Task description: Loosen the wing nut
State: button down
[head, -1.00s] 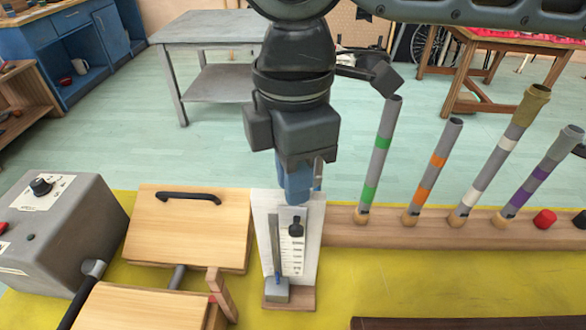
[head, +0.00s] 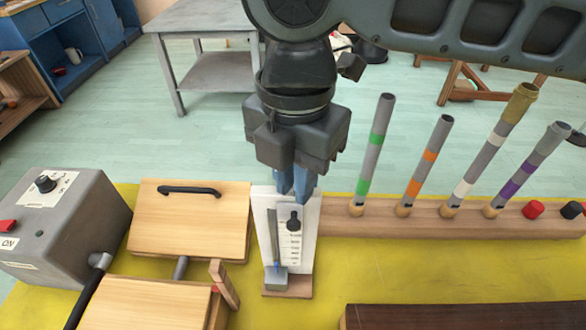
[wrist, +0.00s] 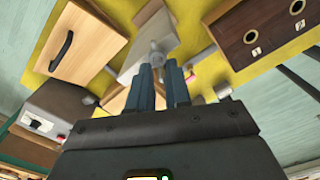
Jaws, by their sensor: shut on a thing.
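A white upright board (head: 308,252) with a slot, a printed scale and a dark slider (head: 294,221) stands on a small wooden base at the table's middle. My gripper (head: 297,190) is at the board's top edge, with its blue fingers pointing down. In the wrist view my gripper (wrist: 160,70) is shut on a small pale grey piece (wrist: 157,50), which looks like the wing nut. The fingers hide most of it, and its shape is hard to make out. In the head view the wing nut is hidden by the fingers.
A wooden rail (head: 400,222) with several striped tubes stands to the right. Wooden boxes (head: 190,220) and a grey control box (head: 60,230) are at left. A dark brown block (head: 460,316) lies at front right. The yellow tabletop (head: 400,270) between is clear.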

dwell(0.3)
jog(key=n, duration=0.4)
jog(key=shift+s+d, duration=0.1)
jog(key=shift+d, duration=0.15)
jog(key=shift+d+r+n+p, duration=0.1)
jog(key=shift+n+p, duration=0.2)
jog(key=shift+n, duration=0.4)
jog(key=shift+d+n, duration=0.15)
jog(key=shift+n, duration=1.15)
jog(key=shift+d+n, duration=0.2)
jog(key=shift+n, duration=1.8)
